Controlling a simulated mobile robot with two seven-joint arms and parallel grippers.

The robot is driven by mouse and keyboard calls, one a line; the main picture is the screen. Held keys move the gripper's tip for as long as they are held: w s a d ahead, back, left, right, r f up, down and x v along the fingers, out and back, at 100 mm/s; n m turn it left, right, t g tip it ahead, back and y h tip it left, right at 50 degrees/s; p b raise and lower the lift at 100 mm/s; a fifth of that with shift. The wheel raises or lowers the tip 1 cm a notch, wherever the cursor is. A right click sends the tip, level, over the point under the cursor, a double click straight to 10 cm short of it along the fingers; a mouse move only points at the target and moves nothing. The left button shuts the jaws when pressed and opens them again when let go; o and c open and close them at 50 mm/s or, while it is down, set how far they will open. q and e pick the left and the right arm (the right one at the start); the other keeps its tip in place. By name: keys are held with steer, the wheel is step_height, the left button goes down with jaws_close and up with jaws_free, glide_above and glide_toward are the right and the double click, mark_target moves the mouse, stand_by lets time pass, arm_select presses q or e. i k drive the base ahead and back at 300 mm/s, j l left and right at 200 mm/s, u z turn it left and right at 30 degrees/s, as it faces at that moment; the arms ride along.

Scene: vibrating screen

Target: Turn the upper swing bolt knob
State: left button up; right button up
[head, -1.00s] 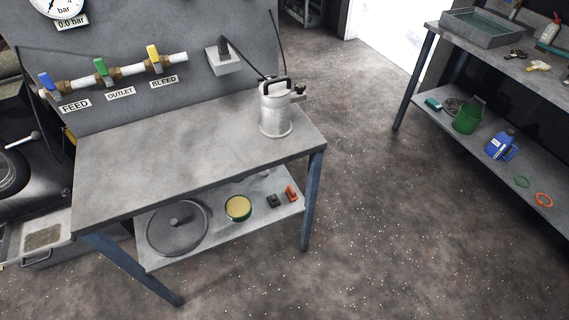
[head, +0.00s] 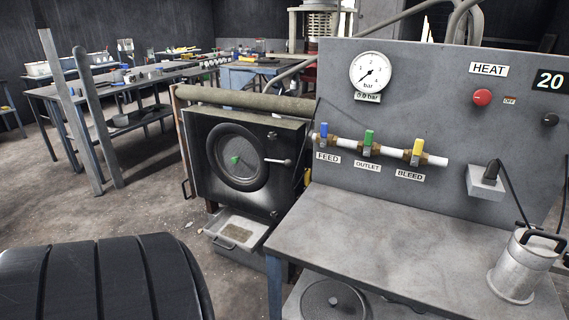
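No swing bolt knob can be made out for certain in the head view. A dark box-shaped unit (head: 205,165) with a round door (head: 238,157) stands left of the gauge panel. A lever handle with a pale tip (head: 278,161) sticks out on the right of this door. Small dark fittings sit above and below the lever, too small to identify. A tall machine with stacked rings (head: 318,22) and a red lower part stands at the back, partly hidden by the panel. Neither of my grippers is in view.
A grey bench (head: 400,245) with a gauge panel (head: 440,90) and a metal canister (head: 522,265) fills the right. A shallow tray (head: 238,232) juts out below the dark unit. Cluttered tables (head: 130,85) stand back left. Bare floor (head: 150,205) lies between.

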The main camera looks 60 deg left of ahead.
mark_target(272, 136)
steer(key=u, duration=2.15)
steer(key=i+j, duration=0.1)
steer(key=i, duration=0.6)
steer(key=i+j+z, duration=0.1)
steer(key=i+z, duration=0.3)
steer(key=i+j+z, duration=0.2)
steer(key=i+z, duration=0.2)
